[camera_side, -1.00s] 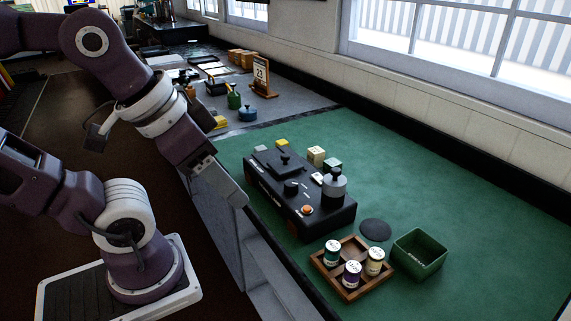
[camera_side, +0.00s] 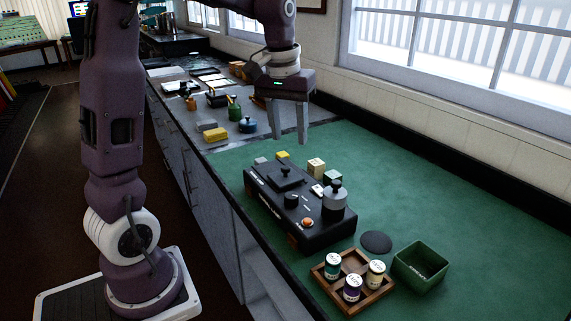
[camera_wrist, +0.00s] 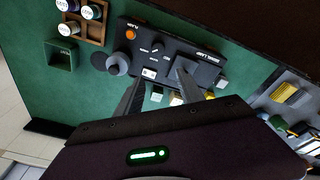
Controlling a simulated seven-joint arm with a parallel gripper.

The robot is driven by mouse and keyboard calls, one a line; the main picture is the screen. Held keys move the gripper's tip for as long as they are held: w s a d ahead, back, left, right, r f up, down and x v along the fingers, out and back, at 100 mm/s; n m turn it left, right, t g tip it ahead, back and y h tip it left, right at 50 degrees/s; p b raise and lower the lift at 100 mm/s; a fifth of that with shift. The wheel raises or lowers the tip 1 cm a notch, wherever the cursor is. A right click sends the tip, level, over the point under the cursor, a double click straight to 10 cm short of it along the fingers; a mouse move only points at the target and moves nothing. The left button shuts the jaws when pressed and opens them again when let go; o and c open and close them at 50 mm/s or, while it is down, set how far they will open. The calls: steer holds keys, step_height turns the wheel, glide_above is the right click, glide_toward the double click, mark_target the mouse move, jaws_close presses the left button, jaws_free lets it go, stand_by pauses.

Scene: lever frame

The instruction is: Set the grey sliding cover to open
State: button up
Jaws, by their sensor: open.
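The dark grey sliding cover (camera_side: 285,177), a flat plate with a small black knob, sits on the left part of the black control box (camera_side: 318,238). In the wrist view the cover (camera_wrist: 208,72) is at the right of the box, partly hidden by a finger. My gripper (camera_side: 289,141) is open and empty, fingers pointing down, above the level of the box and apart from it. In the wrist view my gripper (camera_wrist: 161,70) has its two fingers reaching over the box's edge. I cannot tell from its place whether the cover is open or closed.
The box also carries a black dial (camera_side: 291,200), an orange button (camera_side: 307,222), a white switch (camera_side: 317,190) and a grey knobbed cylinder (camera_side: 333,200). Small blocks (camera_side: 316,167) stand behind it. A wooden tray (camera_side: 350,298) of jars and a green bin (camera_side: 420,266) stand in front.

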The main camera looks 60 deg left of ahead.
mark_target(285, 167)
steer(key=w+a+f, duration=0.1)
steer(key=a+f, duration=0.1)
steer(key=w+a+f+n+g, duration=0.1)
steer(key=w+a+f, duration=0.1)
steer(key=a, duration=0.1)
steer(key=w+a+f+n, duration=0.1)
steer(key=a+f, duration=0.1)
steer(key=a, duration=0.1)
steer(key=shift+w+a+f+g, duration=0.15)
steer(key=shift+a+f+g, duration=0.1)
steer(key=shift+f+g, duration=0.05)
step_height(285, 167, down, 7)
steer(key=shift+f, duration=0.1)
jaws_close()
stand_by(0.7)
